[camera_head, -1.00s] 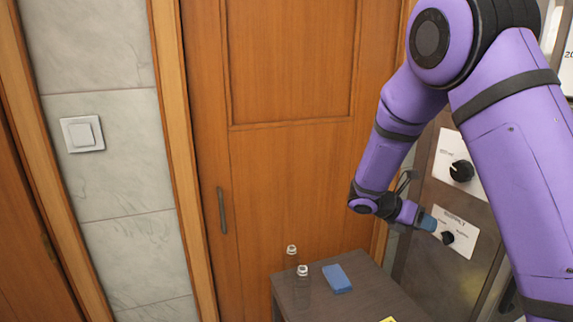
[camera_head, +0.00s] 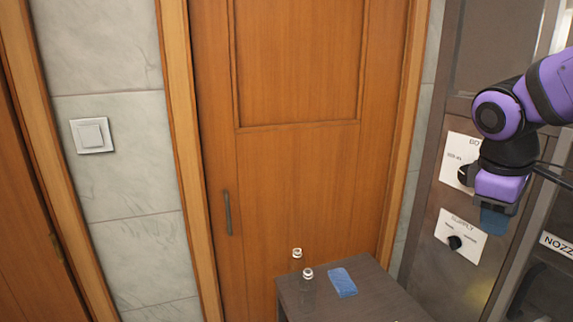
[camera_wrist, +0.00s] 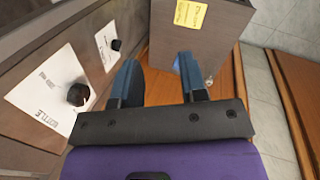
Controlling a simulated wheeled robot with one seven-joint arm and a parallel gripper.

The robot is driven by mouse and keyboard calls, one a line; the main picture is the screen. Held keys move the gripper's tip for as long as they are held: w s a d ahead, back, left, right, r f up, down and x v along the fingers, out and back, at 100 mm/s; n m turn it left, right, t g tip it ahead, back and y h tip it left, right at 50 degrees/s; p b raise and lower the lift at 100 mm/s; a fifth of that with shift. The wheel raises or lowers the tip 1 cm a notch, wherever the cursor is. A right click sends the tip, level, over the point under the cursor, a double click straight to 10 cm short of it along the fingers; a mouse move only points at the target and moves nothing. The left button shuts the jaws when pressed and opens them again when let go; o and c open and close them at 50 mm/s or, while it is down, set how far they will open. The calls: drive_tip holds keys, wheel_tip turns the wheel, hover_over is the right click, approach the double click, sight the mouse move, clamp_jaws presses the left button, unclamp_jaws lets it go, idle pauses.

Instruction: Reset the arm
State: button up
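My gripper (camera_head: 494,220) is at the right in the head view, in front of the machine panel and pointing down. In the wrist view my gripper (camera_wrist: 158,80) has its two blue fingers spread apart with nothing between them. The supply knob (camera_head: 455,242) is on its white plate, left of and below the gripper. In the wrist view one knob (camera_wrist: 78,95) sits on the bottle plate and another knob (camera_wrist: 116,45) sits farther off. My fingers touch neither knob there. My purple arm reaches in from the right edge.
A dark table (camera_head: 375,300) stands low by the wooden door, with two clear bottles (camera_head: 308,285) and a blue block (camera_head: 342,282) on it. A yellow note (camera_wrist: 190,13) shows in the wrist view. The space before the door (camera_head: 290,180) is clear.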

drive_tip(key=s+a+r+m+t+y, duration=0.3)
drive_tip(key=s+m, duration=0.4)
drive_tip(key=s, duration=0.3)
drive_tip(key=shift+s+a+r+t, duration=0.15)
drive_tip(key=shift+a+r+t, duration=0.2)
drive_tip(key=shift+a+t, duration=0.15)
